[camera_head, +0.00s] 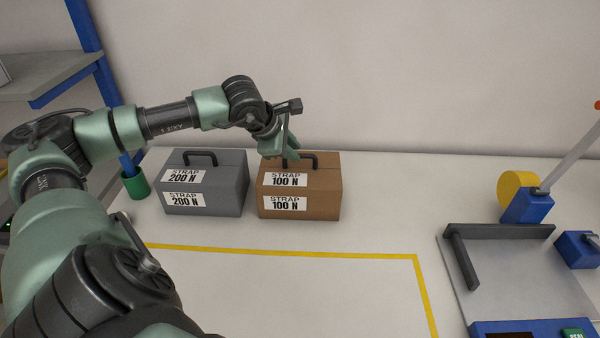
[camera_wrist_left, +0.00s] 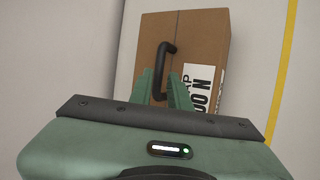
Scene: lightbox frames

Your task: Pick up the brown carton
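The brown carton (camera_head: 300,190) stands upright on the table, with a black handle on top and labels reading "STRAP 100 N". In the left wrist view the carton (camera_wrist_left: 205,40) lies beyond my fingers. My left gripper (camera_head: 284,155) is at the carton's top, by the left part of the handle. In the left wrist view the gripper's green fingers (camera_wrist_left: 163,82) are apart, with part of the black handle (camera_wrist_left: 163,62) showing in the gap. I cannot tell whether the fingertips are level with the handle or above it. My right gripper is out of view.
A grey carton (camera_head: 204,184) marked "STRAP 200 N" stands close to the left. A green cup (camera_head: 136,185) is further left. A yellow tape line (camera_head: 290,253) marks clear table in front. A blue-and-grey device (camera_head: 520,270) stands at right.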

